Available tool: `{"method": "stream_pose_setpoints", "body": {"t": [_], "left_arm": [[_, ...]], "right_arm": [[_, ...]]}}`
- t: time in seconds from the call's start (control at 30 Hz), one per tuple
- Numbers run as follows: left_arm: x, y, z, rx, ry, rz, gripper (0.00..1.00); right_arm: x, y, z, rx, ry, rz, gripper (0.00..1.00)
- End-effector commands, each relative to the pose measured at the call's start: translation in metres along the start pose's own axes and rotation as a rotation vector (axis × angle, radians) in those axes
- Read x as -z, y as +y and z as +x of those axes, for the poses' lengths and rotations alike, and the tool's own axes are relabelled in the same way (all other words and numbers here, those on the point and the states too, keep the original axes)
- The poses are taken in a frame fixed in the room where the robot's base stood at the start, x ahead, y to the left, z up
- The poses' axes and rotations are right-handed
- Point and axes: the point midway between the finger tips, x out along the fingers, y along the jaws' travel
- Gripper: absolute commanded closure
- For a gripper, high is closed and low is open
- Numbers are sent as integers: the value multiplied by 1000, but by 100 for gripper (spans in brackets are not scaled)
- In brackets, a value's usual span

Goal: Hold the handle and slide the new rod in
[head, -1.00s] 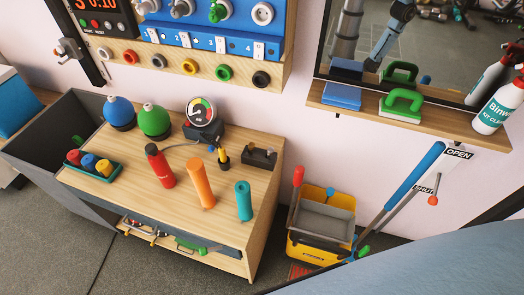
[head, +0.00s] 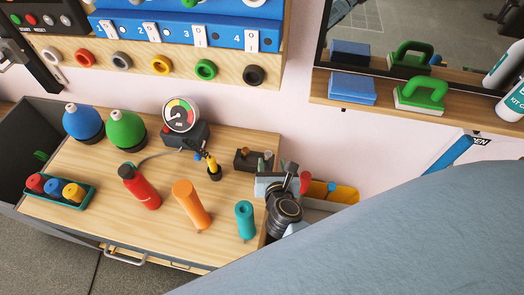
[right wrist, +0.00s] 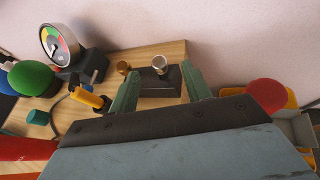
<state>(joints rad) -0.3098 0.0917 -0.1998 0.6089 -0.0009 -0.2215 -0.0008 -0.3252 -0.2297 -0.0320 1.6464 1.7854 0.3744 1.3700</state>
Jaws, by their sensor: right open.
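I cannot tell which one the task means. A dark block (head: 248,160) at the back right of the table has a brass-coloured peg and a silver peg in its top. It also shows in the right wrist view (right wrist: 158,88), with the silver-topped peg (right wrist: 159,65) between my finger lines. My right gripper (head: 275,172) is open and empty at the table's right edge, pointing at the block; its fingers (right wrist: 160,86) show apart. My left gripper is out of view.
A gauge (head: 181,115), blue and green bottles (head: 125,130) and a teal tray (head: 57,203) of small coloured pieces stand on the table.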

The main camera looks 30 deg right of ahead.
Motion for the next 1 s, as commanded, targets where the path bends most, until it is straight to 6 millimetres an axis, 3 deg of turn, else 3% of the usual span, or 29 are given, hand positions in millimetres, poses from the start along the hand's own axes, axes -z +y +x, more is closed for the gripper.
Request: {"method": "stream_pose_setpoints", "body": {"t": [0.2,0.5,0.83,1.0], "left_arm": [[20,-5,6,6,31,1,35],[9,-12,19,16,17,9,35],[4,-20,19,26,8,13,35],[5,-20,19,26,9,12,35]], "right_arm": [[1,0,24,2,-1,11,52],[7,4,66,0,-2,7,52],[6,4,73,1,0,8,52],[6,4,73,1,0,7,73]]}}
